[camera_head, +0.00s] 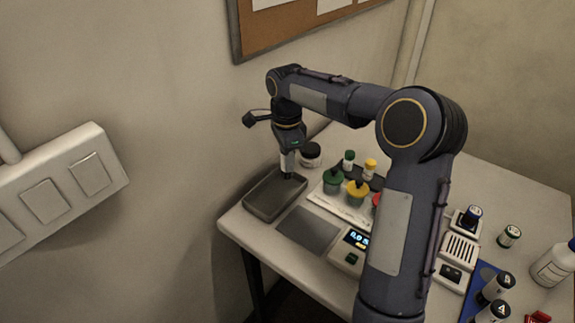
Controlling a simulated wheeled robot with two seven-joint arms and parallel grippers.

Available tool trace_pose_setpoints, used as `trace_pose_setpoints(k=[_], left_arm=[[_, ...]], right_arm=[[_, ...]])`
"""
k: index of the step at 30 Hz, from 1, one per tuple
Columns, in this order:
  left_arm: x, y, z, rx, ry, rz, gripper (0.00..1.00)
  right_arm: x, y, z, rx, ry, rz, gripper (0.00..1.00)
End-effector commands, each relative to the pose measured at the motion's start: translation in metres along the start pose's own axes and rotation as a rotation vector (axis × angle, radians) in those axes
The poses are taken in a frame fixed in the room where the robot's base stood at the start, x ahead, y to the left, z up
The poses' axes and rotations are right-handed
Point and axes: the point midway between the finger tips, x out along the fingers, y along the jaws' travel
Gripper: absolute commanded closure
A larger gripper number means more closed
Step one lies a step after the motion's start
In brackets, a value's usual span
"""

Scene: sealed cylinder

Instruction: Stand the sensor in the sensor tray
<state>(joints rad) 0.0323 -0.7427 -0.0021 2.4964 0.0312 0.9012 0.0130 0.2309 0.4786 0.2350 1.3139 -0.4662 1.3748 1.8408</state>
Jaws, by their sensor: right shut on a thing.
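The sensor tray looks to be the dark grey, shallow rectangular tray (262,208) at the far left corner of the table. My right gripper (287,173) points down over the tray's back right part. It is shut on a small pale thing, which I take to be the sensor (284,162); it is largely hidden by the jaws, and its tilt is hard to judge. I cannot tell whether it touches the tray floor. My left gripper is not in view.
A dark-lidded jar (311,154) stands just behind the tray. A white rack with green- and yellow-topped items (356,193) is to its right. A grey mat (308,230) and a scale with a lit display (348,257) lie in front. Bottles (552,264) stand far right.

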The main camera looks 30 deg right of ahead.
Motion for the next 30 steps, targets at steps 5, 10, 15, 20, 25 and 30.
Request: trace_pose_setpoints(k=[5, 10, 15, 20, 25, 30], left_arm=[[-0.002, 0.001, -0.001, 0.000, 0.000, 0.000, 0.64], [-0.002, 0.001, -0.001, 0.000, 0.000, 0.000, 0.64], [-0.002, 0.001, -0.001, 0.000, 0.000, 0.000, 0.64], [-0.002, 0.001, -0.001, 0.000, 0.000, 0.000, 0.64], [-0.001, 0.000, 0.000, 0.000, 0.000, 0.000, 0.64], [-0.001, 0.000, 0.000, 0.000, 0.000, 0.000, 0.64]], right_arm=[[0.008, -0.006, -0.003, 0.000, 0.000, 0.001, 1.00], [0.033, -0.009, -0.006, 0.000, 0.000, 0.003, 1.00], [0.043, -0.009, -0.005, 0.001, -0.001, -0.002, 1.00], [0.043, -0.009, -0.005, 0.000, 0.000, -0.002, 1.00], [0.046, -0.009, -0.005, 0.000, 0.000, -0.001, 0.66], [0.046, -0.009, -0.005, 0.000, 0.000, -0.001, 0.50]])
